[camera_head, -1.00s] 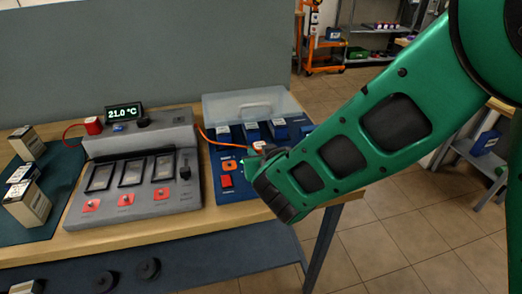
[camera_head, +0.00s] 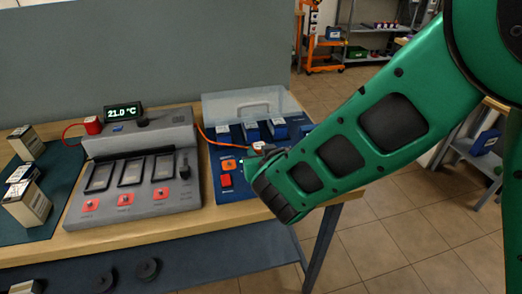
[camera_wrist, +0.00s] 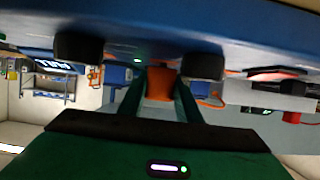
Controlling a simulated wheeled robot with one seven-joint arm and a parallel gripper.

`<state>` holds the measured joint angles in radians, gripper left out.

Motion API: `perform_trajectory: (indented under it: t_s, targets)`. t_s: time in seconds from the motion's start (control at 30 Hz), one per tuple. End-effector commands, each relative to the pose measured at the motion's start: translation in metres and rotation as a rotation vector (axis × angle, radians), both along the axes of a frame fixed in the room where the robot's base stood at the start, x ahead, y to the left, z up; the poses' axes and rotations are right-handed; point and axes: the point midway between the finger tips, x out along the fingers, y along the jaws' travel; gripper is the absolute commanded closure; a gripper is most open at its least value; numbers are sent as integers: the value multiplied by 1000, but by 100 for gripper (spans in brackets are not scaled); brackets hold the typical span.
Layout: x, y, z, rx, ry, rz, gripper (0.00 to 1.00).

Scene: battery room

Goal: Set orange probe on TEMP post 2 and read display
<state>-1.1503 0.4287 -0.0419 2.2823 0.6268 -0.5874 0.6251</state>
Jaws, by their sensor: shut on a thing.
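My gripper (camera_wrist: 160,72) is shut on the orange probe (camera_wrist: 160,86), which sits between its two green fingers in the wrist view. In the head view my arm hides most of the gripper and the probe, over the right front of the blue unit (camera_head: 240,190). An orange cable (camera_head: 203,131) runs from the grey console toward my gripper. The display (camera_head: 123,112) on the grey console (camera_head: 140,197) reads 21.0 °C. The blue unit holds several blue cells (camera_head: 250,131). I cannot make out the post labels or whether the probe touches a post.
A clear raised cover (camera_head: 245,105) stands behind the blue cells. A red block (camera_head: 93,125) with a red cable sits on the console's left. Boxed batteries (camera_head: 27,203) stand on a dark mat at the left. The bench's right edge is under my arm.

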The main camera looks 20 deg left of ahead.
Motion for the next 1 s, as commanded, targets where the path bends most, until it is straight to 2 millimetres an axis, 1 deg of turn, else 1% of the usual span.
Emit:
perform_trajectory:
  t_s: [0.53,0.57,0.6,0.87,1.0]
  targets:
    - [0,0,-9,-1,-2,-1,95]
    - [0,0,-9,-1,-2,-1,67]
    - [0,0,-9,-1,-2,-1,61]
    - [0,0,-9,0,0,-1,61]
    - [-4,-2,-7,0,0,0,61]
